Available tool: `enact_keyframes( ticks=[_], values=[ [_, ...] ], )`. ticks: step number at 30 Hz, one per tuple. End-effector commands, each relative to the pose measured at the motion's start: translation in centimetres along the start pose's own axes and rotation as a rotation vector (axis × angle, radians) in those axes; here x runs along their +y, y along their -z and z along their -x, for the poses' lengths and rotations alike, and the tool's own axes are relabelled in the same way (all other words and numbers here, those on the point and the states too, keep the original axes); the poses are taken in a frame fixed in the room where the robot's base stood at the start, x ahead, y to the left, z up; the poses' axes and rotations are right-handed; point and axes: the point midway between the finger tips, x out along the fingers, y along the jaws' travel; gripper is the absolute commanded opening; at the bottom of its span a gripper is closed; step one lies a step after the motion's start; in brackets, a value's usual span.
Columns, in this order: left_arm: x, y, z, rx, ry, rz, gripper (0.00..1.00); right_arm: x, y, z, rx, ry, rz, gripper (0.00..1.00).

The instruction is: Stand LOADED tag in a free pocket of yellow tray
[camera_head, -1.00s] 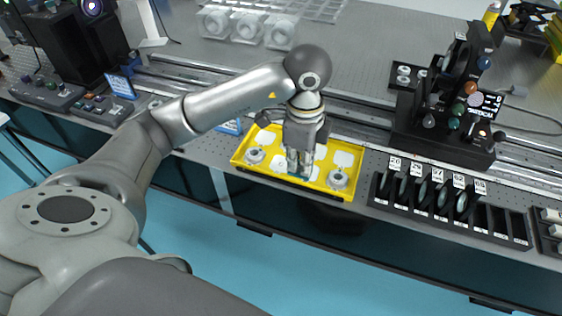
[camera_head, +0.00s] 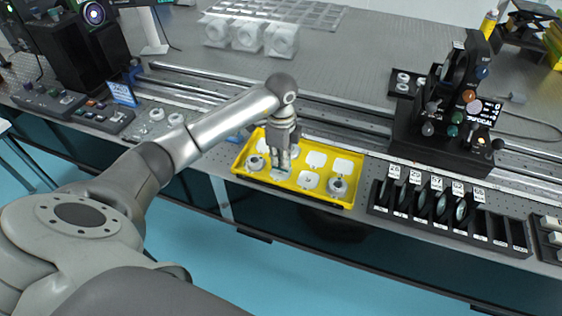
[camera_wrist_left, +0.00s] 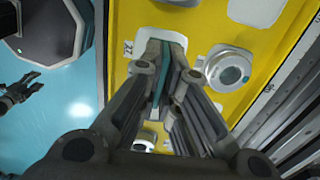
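The yellow tray (camera_head: 322,201) lies near the table's front edge, with white pockets in two rows. Round mounts stand in its front-left (camera_head: 255,163) and front-right (camera_head: 338,187) pockets. My left gripper (camera_head: 281,168) points down at the tray's front row, right of the left mount. It is shut on a thin teal plate (camera_wrist_left: 164,72), seen edge-on in the left wrist view, apparently the LOADED tag; its lettering is hidden. I cannot tell whether its lower edge touches the pocket. My right gripper is out of view.
A black rack (camera_head: 450,225) with several labelled plates stands right of the tray. A black optical mount (camera_head: 445,130) stands behind it. Rails run behind the tray. A blue sign (camera_head: 122,92) and control boxes (camera_head: 100,113) are at left.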

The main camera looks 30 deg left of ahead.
Motion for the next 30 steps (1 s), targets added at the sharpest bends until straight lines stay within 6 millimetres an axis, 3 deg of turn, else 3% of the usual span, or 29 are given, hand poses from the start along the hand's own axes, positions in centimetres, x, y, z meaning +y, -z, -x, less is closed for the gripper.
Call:
enact_keyframes(
  ticks=[4,15,16,20,30],
  values=[
    [0.1,0.1,-1.8,0.001,-0.003,-0.001,0.0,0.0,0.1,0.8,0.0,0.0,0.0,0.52],
    [0.1,0.1,-2.5,0.0,-0.002,-0.001,0.0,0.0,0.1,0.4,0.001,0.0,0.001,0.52],
    [0.1,0.1,-2.3,0.0,-0.001,-0.001,0.08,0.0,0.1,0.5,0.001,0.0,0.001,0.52],
    [0.1,0.1,-2.3,0.0,-0.002,-0.001,0.25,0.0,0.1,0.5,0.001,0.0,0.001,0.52],
    [0.1,0.1,-2.1,0.0,-0.001,-0.001,0.27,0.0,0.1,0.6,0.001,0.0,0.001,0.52]
  ],
)
